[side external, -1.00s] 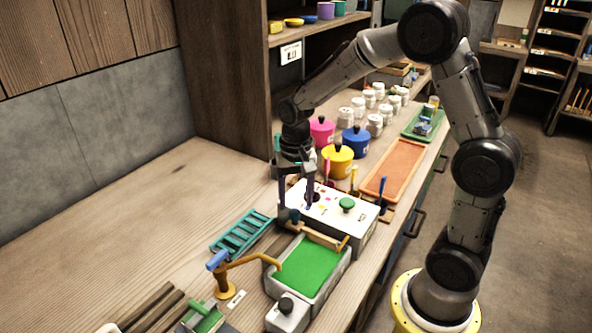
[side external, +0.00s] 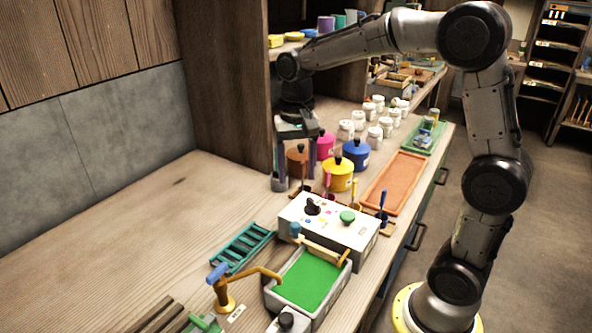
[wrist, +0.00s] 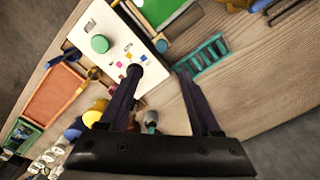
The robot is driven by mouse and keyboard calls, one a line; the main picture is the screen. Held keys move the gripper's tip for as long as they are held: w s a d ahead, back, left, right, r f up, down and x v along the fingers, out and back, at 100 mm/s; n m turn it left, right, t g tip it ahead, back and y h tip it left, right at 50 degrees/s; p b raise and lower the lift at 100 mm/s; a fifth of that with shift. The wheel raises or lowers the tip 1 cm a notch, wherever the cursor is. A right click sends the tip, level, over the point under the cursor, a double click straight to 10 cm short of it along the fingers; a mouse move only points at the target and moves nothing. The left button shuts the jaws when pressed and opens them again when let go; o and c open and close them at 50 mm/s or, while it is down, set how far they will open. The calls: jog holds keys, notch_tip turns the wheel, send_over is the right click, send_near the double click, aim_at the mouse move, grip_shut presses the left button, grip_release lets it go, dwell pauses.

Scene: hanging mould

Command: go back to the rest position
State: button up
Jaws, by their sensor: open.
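My gripper (side external: 295,172) is raised above the bench, near the tall wooden cabinet side, with its fingers pointing down. In the wrist view its two dark fingers (wrist: 170,95) are spread apart with nothing between them. A white control box (side external: 328,228) with a black knob, a green button and coloured marks stands on the bench in front of it. The box also shows in the wrist view (wrist: 118,62). A grey tray (side external: 272,296) with a green filling and a wooden-handled bar across its back edge stands in front of the box.
Yellow (side external: 338,175), blue (side external: 356,154), pink and brown pots stand close to my gripper. White jars (side external: 358,121) stand behind. An orange tray (side external: 397,182) lies at the right. A teal rack (side external: 241,247) and a yellow tap (side external: 224,293) are at the front left. The left bench top is clear.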

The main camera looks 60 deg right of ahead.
jog(key=s+a+r+n+t, duration=0.35)
jog(key=s+r, duration=0.35)
jog(key=s, duration=0.4)
jog(key=s+a+f+n+t, duration=0.1)
jog(key=s+f+n+t, duration=0.1)
jog(key=s+f+n, duration=0.3)
jog(key=s, duration=0.3)
